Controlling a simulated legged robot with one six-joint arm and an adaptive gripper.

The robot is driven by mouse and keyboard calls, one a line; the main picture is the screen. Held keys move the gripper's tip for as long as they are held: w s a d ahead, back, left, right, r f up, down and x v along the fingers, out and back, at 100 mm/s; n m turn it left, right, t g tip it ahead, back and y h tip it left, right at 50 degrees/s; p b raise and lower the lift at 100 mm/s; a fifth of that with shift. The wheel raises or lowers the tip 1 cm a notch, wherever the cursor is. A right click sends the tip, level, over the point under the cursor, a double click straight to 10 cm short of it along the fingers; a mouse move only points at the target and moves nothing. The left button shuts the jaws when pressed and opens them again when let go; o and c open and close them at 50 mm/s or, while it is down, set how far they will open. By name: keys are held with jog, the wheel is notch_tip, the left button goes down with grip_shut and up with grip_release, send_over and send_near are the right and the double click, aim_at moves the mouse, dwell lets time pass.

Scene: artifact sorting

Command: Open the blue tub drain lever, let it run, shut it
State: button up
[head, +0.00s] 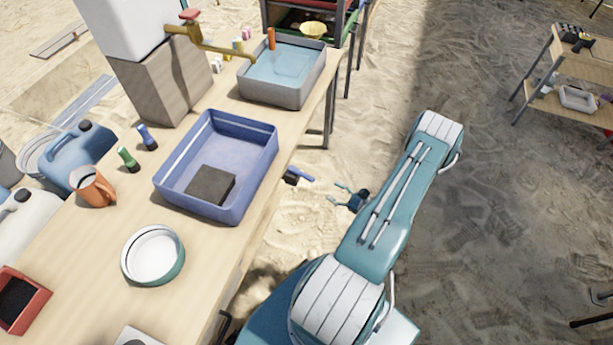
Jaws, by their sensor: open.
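The blue tub (262,180) stands on the wooden table near its right edge. A dark block (210,186) lies on the tub's floor. The drain valve with its blue lever (301,175) sticks out past the table edge on the tub's right side. The lever points away from the tub, to the right. My gripper (337,194) is to the right of the lever and a little lower in the picture. Its fingers are spread, point left toward the lever and are empty. A gap shows between fingers and lever.
A grey basin of water (318,88) stands behind the tub under a brass tap (205,42). A white-green round dish (153,255), an orange mug (93,186) and two small brushes (128,159) are on the table. Sandy ground is open to the right; a shelf (580,66) stands far right.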

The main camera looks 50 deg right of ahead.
aim_at(295, 171)
jog(key=w, duration=0.3)
jog(key=w+a, duration=0.1)
jog(key=w, duration=0.3)
jog(key=w+a, duration=0.1)
jog(key=w, duration=0.2)
jog(key=shift+w, duration=0.3)
grip_shut()
